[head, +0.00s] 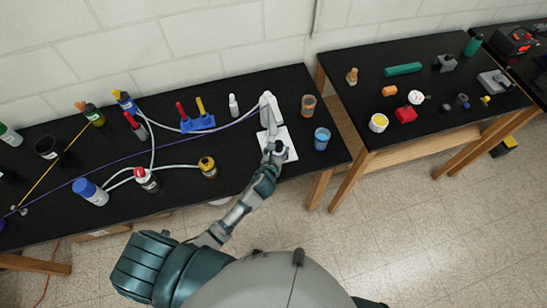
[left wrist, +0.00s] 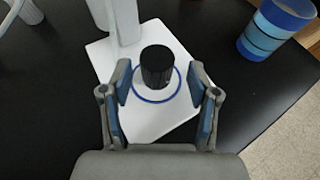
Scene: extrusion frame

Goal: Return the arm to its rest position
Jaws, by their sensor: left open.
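My left arm reaches forward over the near black table in the head view. My left gripper (head: 271,152) is at the white stand (head: 289,153) near the table's right end. In the left wrist view the gripper (left wrist: 160,80) is open, with one finger on each side of a black cylinder (left wrist: 157,66). The cylinder stands upright inside a blue ring on the white base plate (left wrist: 178,38). A gap shows between each finger and the cylinder. My right gripper is not in view.
A blue cup (head: 321,138) and an orange cup (head: 308,105) stand just right of the white stand. A white bottle (head: 233,105), a blue rack (head: 198,124) and a yellow-black bottle (head: 208,167) stand to its left. Cables cross the table. A second table (head: 440,105) holds small items.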

